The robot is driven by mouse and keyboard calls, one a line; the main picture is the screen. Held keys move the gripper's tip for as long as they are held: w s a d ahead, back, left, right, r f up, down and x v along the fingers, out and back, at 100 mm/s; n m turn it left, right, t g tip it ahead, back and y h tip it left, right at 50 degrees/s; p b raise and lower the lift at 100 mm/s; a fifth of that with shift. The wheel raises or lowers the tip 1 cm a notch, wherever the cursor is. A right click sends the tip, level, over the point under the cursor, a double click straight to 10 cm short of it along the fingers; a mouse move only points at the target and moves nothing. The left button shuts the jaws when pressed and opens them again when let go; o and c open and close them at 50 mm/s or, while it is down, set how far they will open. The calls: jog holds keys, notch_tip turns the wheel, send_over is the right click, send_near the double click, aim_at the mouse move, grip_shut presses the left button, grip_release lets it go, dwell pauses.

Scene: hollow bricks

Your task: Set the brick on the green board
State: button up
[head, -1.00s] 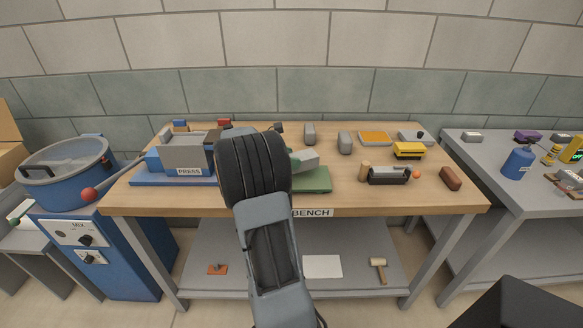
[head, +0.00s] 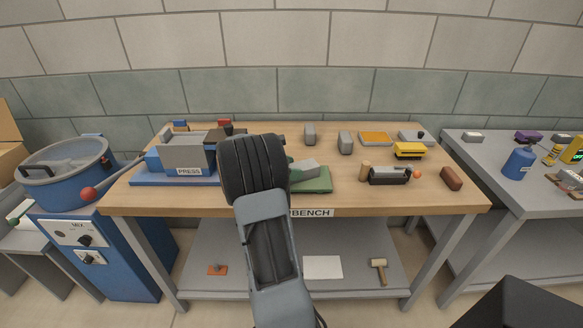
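The green board (head: 318,186) lies on the workbench, to the right of my arm, which covers its left part. A grey brick (head: 307,168) is at the board, low over its surface or resting on it; I cannot tell which. It looks nearly level. My gripper is mostly hidden behind my own arm. A small dark green piece at the brick's left end may be a finger of it. Whether the fingers are closed on the brick does not show.
A blue and grey press (head: 184,160) stands left of my arm. Right of the board are a wooden cylinder (head: 365,171), a dark roller-like tool (head: 389,175) and a red-brown brick (head: 451,178). Grey bricks (head: 345,142), an orange tray (head: 375,138) and a yellow block (head: 408,151) stand behind.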

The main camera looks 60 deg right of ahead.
jog(key=shift+o, duration=1.2)
jog(key=shift+r, duration=0.1)
jog(key=shift+w+a+r, duration=0.15)
jog(key=shift+a+r, duration=0.05)
jog(key=v, duration=1.1)
jog(key=s+a+f+m+t+y, duration=0.1)
jog(key=s+a+m+t+y, duration=0.2)
jog(key=a, duration=0.7)
jog(key=s+a+f+m+t+y, duration=0.1)
jog(key=s+a+m+t+y, duration=0.2)
jog(key=a, duration=0.8)
jog(key=s+a+f+m+t+y, duration=0.1)
jog(key=s+a+m+t+y, duration=0.3)
jog(key=a, duration=0.7)
jog(key=shift+f+m+y, duration=0.25)
jog(key=shift+m+y, duration=0.55)
jog(key=shift+a+r, duration=0.1)
